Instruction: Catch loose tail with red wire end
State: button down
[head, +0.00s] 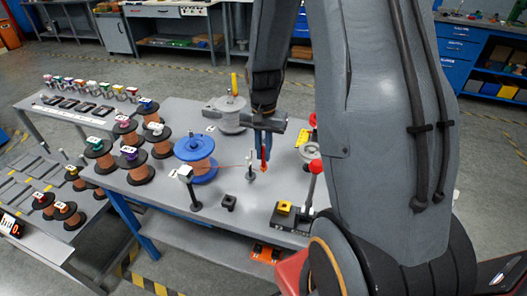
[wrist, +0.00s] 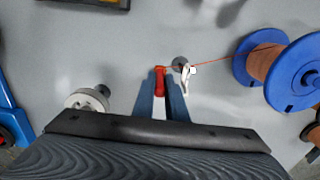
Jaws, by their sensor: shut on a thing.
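My gripper (head: 264,160) is shut on the red wire end (head: 264,167), low over the table. In the wrist view the red wire end (wrist: 160,82) sits between the two fingers of my gripper (wrist: 161,92). A thin red wire (wrist: 212,60) runs right from it, past a small post with a white top (wrist: 186,73), to the blue spool (wrist: 290,70). In the head view the blue spool (head: 197,158) stands left of my gripper, with the post (head: 250,172) between them. I cannot tell whether the wire touches the post.
Several copper spools with dark flanges (head: 134,140) stand at the table's left. A grey spool (head: 230,115) stands behind. A black post with a white head (head: 190,190) and a red-knobbed lever (head: 313,175) stand near the front. Bare tabletop (head: 250,220) shows at the front.

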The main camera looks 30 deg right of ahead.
jog(key=s+d+r+p, duration=0.2)
jog(key=d+r+p, duration=0.1)
jog(key=r+p, duration=0.1)
jog(key=shift+s+d+r+p, duration=0.25)
jog(key=shift+s+r+p, duration=0.05)
jog(key=shift+p, duration=0.05)
dwell(0.4)
